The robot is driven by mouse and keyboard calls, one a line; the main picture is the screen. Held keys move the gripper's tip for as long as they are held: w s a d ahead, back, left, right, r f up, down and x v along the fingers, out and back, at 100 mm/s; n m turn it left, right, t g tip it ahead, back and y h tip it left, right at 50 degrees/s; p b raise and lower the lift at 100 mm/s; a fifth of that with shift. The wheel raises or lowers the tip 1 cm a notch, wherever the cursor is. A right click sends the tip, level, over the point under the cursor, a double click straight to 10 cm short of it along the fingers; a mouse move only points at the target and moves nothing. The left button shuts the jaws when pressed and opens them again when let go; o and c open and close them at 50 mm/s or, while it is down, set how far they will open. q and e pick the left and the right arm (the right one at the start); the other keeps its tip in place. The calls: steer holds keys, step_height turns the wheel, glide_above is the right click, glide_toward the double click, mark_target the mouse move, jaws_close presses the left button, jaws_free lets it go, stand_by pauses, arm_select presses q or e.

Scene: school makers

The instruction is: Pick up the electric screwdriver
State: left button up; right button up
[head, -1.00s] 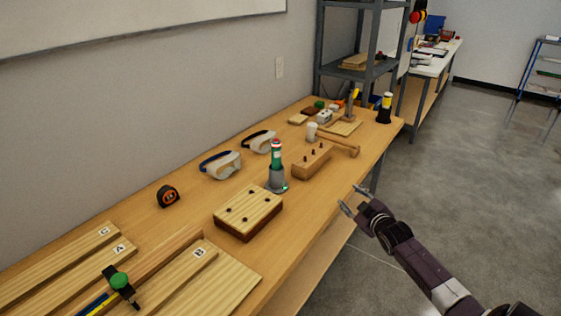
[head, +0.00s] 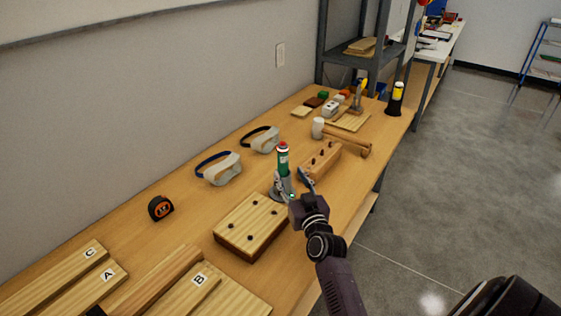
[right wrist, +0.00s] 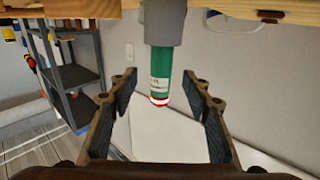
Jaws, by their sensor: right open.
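The electric screwdriver (head: 283,160), as I take it, is a green upright tool with a white label and a red band near its top. It stands in a grey holder on the wooden bench. My right gripper (head: 291,180) is open and empty, close in front of it at the level of the holder. In the right wrist view, which is upside down, the screwdriver (right wrist: 161,76) shows between the two spread fingers of the right gripper (right wrist: 158,85). I cannot tell whether either finger touches it. My left gripper is not in view.
A wooden block with holes (head: 250,224) lies left of the holder, and a narrower block (head: 320,160) stands right of it. A mallet (head: 345,139), safety goggles (head: 220,168) and a tape measure (head: 161,208) lie around on the bench (head: 190,228). A metal shelf (head: 352,60) stands behind.

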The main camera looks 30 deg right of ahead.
mark_target(284, 165)
steer(key=shift+x, duration=1.2)
steer(key=x, duration=0.4)
steer(key=shift+a+r+p, duration=0.1)
steer(key=shift+r+p, duration=0.05)
steer(key=shift+p, duration=0.2)
steer(key=shift+w, duration=0.4)
steer(key=c, duration=0.7)
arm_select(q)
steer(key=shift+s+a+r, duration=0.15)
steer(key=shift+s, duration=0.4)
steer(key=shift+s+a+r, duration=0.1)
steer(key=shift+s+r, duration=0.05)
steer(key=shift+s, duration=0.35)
arm_select(e)
jaws_close()
